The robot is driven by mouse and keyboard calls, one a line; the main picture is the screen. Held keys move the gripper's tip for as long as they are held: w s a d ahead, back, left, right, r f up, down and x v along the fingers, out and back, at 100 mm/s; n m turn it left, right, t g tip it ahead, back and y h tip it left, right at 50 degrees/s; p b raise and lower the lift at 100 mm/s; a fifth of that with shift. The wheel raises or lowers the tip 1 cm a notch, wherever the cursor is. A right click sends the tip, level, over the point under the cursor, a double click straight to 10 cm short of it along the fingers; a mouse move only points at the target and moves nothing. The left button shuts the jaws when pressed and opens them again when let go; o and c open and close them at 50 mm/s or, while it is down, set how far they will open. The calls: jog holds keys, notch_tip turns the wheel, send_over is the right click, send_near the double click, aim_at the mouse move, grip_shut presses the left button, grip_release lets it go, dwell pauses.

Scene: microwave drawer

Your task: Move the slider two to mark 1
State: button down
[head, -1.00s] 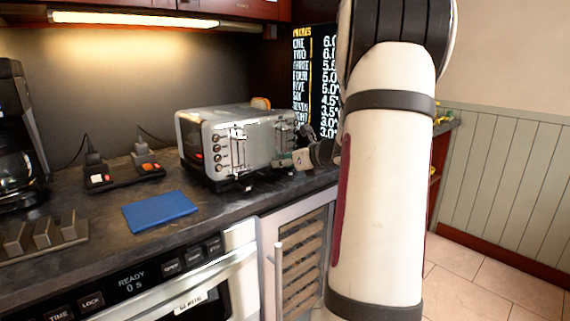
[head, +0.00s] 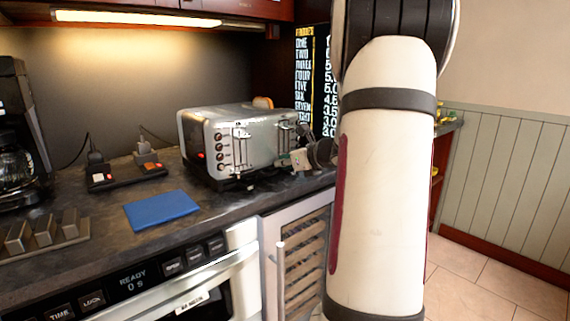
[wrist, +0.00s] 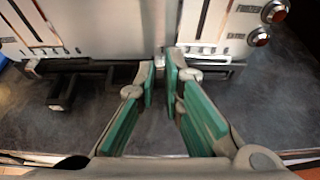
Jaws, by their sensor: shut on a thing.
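The silver toaster (head: 262,142) stands on the dark counter with its front facing me. Vertical slots, round knobs and slider levers show on that front. My gripper (head: 286,160) is at the right part of the toaster front, low down. In the wrist view the toaster front (wrist: 110,25) fills the top, and the green-padded fingers of my gripper (wrist: 161,75) are close together against its lower edge. They are shut on a small slider lever, mostly hidden between the tips. Another dark slider lever (wrist: 62,92) sticks out to the left, free. I cannot read the marks.
A power strip (head: 125,176) with plugs and a coffee maker (head: 18,140) stand farther left. A price board (head: 304,80) is behind. The counter front edge runs below my gripper.

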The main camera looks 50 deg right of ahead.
jog(key=c, duration=1.7)
grip_release()
jog(key=shift+a, duration=0.2)
jog(key=v, duration=1.2)
jog(key=shift+f, duration=0.1)
